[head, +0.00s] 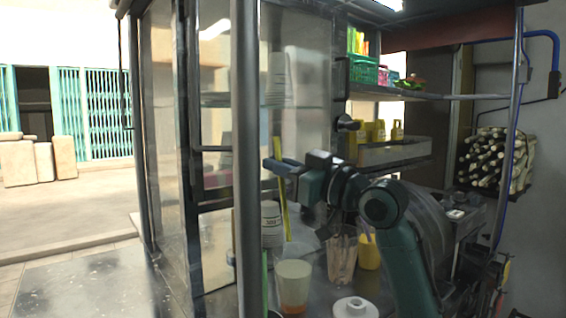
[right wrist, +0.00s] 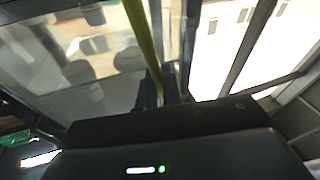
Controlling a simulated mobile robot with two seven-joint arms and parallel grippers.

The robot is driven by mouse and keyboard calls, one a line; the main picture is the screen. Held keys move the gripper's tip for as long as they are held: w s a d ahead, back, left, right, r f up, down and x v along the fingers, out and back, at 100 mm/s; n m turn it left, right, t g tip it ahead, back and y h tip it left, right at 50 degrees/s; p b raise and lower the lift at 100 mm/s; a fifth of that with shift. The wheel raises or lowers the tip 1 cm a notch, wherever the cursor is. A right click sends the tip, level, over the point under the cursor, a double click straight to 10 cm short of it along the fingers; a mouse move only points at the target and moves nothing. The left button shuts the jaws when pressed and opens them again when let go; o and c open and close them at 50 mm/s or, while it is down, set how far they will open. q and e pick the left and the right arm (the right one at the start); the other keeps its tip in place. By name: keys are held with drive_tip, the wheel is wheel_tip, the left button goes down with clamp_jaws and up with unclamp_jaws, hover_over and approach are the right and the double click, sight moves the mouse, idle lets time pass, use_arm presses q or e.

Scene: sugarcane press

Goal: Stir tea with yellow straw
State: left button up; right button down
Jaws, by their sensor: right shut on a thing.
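The yellow straw (head: 284,218) stands nearly upright in my right gripper (head: 276,168), which is shut on it around its upper middle. In the right wrist view the straw (right wrist: 143,42) runs up from the fingers (right wrist: 152,92). The tea cup (head: 293,284) is a clear cup with orange-brown liquid at its bottom, standing on the counter below the gripper. The straw's lower end shows a little above the cup's rim, apparently outside the cup. My left gripper is not in view.
Stacked paper cups (head: 271,224) stand behind the tea cup. A white round lid-like object (head: 355,307), a clear container of sticks (head: 342,258) and a yellow container (head: 368,251) are to the right. A metal post (head: 246,150) rises close on the left.

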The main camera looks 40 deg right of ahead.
sight(286, 233)
use_arm(q)
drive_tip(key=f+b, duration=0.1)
drive_tip(key=b, duration=0.3)
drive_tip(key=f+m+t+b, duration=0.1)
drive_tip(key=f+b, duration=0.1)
drive_tip(key=b, duration=0.2)
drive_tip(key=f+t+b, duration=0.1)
drive_tip(key=b, duration=0.3)
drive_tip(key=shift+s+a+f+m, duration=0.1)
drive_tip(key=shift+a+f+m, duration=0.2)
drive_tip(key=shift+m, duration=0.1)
use_arm(e)
drive_tip(key=f, duration=0.4)
drive_tip(key=d+f, duration=0.1)
drive_tip(key=f, duration=0.9)
drive_tip(key=shift+d, duration=0.2)
